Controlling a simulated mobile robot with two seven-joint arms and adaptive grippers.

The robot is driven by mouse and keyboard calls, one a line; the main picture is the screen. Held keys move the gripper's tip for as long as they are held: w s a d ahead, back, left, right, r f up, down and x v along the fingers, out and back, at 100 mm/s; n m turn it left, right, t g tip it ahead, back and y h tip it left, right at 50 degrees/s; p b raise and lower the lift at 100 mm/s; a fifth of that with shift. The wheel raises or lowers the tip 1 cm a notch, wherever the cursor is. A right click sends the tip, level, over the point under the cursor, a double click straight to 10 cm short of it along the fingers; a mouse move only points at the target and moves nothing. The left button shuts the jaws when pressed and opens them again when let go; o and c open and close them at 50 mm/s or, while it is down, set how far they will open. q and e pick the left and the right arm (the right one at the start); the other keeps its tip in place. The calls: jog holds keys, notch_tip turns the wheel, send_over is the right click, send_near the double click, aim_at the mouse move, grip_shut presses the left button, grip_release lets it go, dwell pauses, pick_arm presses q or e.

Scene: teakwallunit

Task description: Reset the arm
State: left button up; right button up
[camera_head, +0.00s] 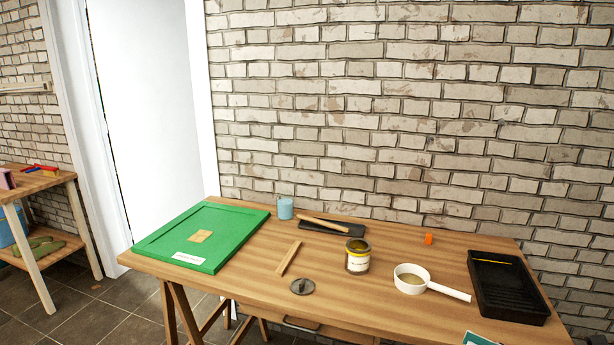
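Neither of my grippers shows in the head view, and no part of either arm is visible. The wooden table (220,287) stands in front of me against a brick wall. A green framed panel (233,223) lies at its left end, with a small tan piece (200,237) and a white label (188,258) on it. A grey round lid with a knob (302,287) lies to the left of the jar.
A white handled pan (410,284) and a black tray (507,288) are on the right. A blue cup (285,208), a dark tray with a stick (331,227), a wooden strip (289,258) and a small orange object (428,239) are also there. Another bench (42,185) stands far left.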

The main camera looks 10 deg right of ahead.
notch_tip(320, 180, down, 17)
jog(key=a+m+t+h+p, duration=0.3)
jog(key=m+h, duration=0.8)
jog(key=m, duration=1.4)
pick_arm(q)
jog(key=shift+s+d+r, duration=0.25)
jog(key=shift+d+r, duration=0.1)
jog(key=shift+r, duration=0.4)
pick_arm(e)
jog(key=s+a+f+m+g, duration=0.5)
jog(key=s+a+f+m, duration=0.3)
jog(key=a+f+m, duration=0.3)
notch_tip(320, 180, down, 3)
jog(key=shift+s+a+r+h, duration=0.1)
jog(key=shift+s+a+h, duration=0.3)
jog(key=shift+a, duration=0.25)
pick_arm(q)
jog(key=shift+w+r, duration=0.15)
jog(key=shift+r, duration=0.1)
